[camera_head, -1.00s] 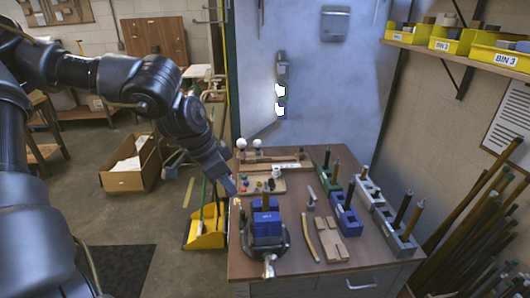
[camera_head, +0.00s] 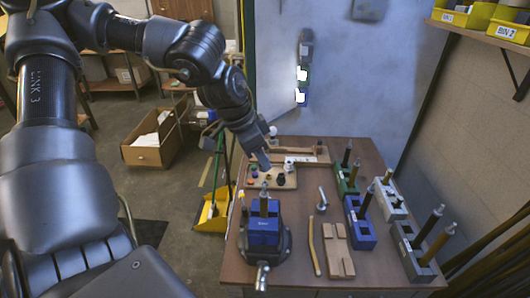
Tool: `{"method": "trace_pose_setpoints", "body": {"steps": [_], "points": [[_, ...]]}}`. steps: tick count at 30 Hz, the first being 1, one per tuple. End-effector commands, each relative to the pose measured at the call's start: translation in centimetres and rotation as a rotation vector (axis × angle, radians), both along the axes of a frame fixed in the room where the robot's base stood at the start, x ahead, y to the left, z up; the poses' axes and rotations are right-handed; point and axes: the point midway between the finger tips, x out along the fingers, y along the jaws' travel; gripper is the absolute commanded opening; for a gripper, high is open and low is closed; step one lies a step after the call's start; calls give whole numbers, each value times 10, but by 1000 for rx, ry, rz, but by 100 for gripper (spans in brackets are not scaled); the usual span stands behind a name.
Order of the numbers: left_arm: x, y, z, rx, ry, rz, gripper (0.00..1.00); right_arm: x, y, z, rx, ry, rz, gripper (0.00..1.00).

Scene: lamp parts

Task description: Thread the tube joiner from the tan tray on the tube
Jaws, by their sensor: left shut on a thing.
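The tan tray (camera_head: 288,182) lies on the workbench behind the vise and holds several small coloured and dark parts. My left gripper (camera_head: 265,163) reaches down from the upper left to the tray's back left part. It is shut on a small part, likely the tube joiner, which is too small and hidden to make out. A dark upright tube (camera_head: 264,203) with a light tip stands in the blue vise (camera_head: 264,232) at the bench's front left, nearer than the gripper and apart from it. My right gripper is not in view.
Blue, green and grey blocks (camera_head: 412,250) with upright rods stand along the bench's right side. A notched wooden block (camera_head: 338,250), a thin strip (camera_head: 314,248) and a metal piece (camera_head: 322,201) lie mid-bench. A long wooden tray (camera_head: 310,152) lies at the back.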

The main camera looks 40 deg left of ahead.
Motion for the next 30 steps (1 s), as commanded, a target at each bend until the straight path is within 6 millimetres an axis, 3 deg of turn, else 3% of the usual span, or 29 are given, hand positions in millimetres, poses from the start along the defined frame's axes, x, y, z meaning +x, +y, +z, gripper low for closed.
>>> {"method": "trace_pose_setpoints", "body": {"steps": [7, 18, 30], "points": [[0, 0, -15, 0, 1, 1, 1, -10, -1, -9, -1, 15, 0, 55], [-1, 2, -45, 0, -1, 4, 1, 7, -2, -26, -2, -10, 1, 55], [-1, 2, -48, 0, -1, 4, 1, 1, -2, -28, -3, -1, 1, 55]]}}
